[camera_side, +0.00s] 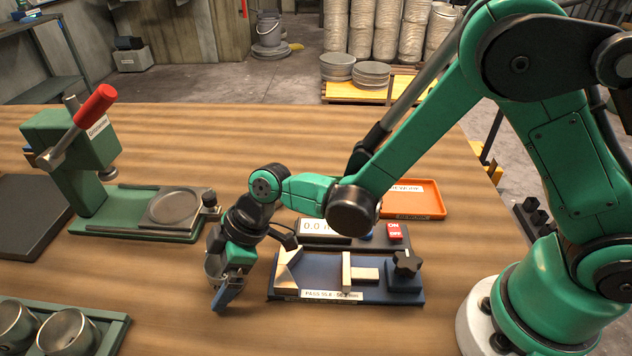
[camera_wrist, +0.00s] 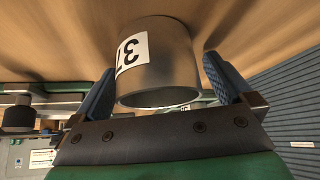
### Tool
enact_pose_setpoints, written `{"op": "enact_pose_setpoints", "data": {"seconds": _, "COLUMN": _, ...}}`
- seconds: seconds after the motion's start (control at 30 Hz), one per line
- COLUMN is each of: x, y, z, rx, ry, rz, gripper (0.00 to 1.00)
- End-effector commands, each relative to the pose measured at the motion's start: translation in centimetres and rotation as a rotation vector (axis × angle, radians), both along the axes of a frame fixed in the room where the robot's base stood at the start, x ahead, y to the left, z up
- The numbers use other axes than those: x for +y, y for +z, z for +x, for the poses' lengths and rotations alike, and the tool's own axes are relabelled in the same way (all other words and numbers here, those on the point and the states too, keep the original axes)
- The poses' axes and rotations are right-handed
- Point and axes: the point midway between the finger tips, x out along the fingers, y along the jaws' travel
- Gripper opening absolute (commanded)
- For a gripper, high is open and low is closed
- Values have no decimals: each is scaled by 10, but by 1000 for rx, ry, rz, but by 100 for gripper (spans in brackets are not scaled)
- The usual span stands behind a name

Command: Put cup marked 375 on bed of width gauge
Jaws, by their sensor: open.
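A metal cup stands between the fingers of my gripper in the wrist view (camera_wrist: 165,75). Its white label shows "37"; the rest of the mark is cut off by the cup's curve. In the side view the cup (camera_side: 212,268) is mostly hidden behind my gripper (camera_side: 222,275), left of the width gauge. My gripper (camera_wrist: 158,66) is open, with one blue finger on each side of the cup; I cannot tell whether either touches it. The width gauge (camera_side: 320,291) has a blue base, pale jaw blocks, a black knob and a pass-range label. Its bed looks empty.
Behind the gauge is a display box (camera_side: 318,227) reading about 0.0, with a red switch. An orange tray (camera_side: 425,200) lies farther back. A green press (camera_side: 75,150) stands at left. A green tray (camera_side: 112,330) with cups is at front left. Wood before the gauge is clear.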

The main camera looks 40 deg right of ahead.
Motion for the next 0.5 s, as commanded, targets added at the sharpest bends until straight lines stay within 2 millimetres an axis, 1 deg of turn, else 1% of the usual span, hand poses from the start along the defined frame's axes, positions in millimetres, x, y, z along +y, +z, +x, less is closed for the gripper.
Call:
{"op": "enact_pose_setpoints", "data": {"seconds": 0.07, "x": 0, "y": 0, "z": 0, "rx": 0, "ry": 0, "rz": 0, "gripper": 100}}
{"op": "enact_pose_setpoints", "data": {"seconds": 0.1, "x": 0, "y": 0, "z": 0, "rx": 0, "ry": 0, "rz": 0, "gripper": 97}}
{"op": "enact_pose_setpoints", "data": {"seconds": 0.17, "x": 0, "y": 0, "z": 0, "rx": 0, "ry": 0, "rz": 0, "gripper": 80}}
{"op": "enact_pose_setpoints", "data": {"seconds": 0.2, "x": 0, "y": 0, "z": 0, "rx": 0, "ry": 0, "rz": 0, "gripper": 69}}
{"op": "enact_pose_setpoints", "data": {"seconds": 0.27, "x": 0, "y": 0, "z": 0, "rx": 0, "ry": 0, "rz": 0, "gripper": 52}}
{"op": "enact_pose_setpoints", "data": {"seconds": 0.3, "x": 0, "y": 0, "z": 0, "rx": 0, "ry": 0, "rz": 0, "gripper": 40}}
{"op": "enact_pose_setpoints", "data": {"seconds": 0.37, "x": 0, "y": 0, "z": 0, "rx": 0, "ry": 0, "rz": 0, "gripper": 23}}
{"op": "enact_pose_setpoints", "data": {"seconds": 0.4, "x": 0, "y": 0, "z": 0, "rx": 0, "ry": 0, "rz": 0, "gripper": 12}}
{"op": "enact_pose_setpoints", "data": {"seconds": 0.5, "x": 0, "y": 0, "z": 0, "rx": 0, "ry": 0, "rz": 0, "gripper": 11}}
